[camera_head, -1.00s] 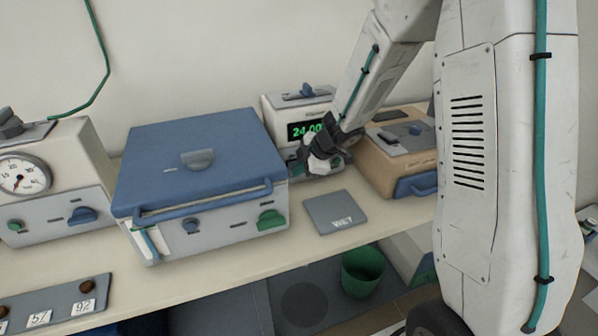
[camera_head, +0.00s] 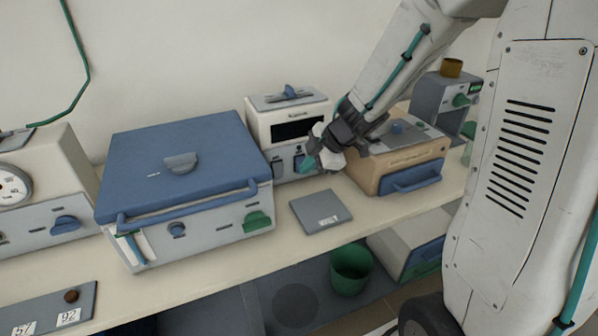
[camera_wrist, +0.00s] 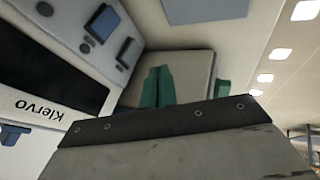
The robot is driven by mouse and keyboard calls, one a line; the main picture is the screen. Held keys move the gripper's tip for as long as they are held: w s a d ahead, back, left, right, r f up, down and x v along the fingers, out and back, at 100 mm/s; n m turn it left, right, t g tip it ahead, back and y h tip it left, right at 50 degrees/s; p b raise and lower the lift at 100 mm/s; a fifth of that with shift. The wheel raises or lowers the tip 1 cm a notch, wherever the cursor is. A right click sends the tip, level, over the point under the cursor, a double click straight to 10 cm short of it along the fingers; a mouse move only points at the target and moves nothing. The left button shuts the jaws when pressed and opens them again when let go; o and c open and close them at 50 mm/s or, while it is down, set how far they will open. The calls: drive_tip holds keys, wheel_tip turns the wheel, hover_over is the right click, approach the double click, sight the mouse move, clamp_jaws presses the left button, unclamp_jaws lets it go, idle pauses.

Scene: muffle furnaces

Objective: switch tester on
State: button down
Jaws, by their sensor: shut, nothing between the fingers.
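A white instrument (camera_head: 258,124) with a dark display (camera_head: 290,129) stands at the back of the bench. The task's tester is not labelled as such; this may be it. In the wrist view the instrument shows upside down, with "Klervo" lettering (camera_wrist: 38,108), a black display (camera_wrist: 50,70) and blue controls (camera_wrist: 103,22) on its front. My gripper (camera_head: 308,164) is in front of the instrument's lower right, its teal fingertips (camera_wrist: 158,87) shut and empty. It hides part of the instrument's lower front. I cannot tell whether the fingertips touch it.
A blue-lidded furnace (camera_head: 205,217) stands to the left, a tan box with a blue handle (camera_head: 412,178) to the right. A flat grey pad (camera_head: 318,211) lies in front. A green bin (camera_head: 351,270) is below the bench.

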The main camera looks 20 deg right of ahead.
sight(278, 170)
drive_tip(key=shift+s+d+r, duration=0.25)
drive_tip(key=shift+s+r, duration=0.1)
drive_tip(key=shift+r, duration=0.05)
drive_tip(key=shift+w, duration=0.1)
drive_tip(key=shift+w, duration=0.2)
drive_tip(key=shift+f, duration=0.1)
drive_tip(key=x, duration=1)
drive_tip(key=shift+a+f, duration=0.1)
drive_tip(key=w, duration=0.2)
drive_tip(key=shift+w, duration=0.35)
drive_tip(key=shift+w+f, duration=0.1)
drive_tip(key=shift+w, duration=0.55)
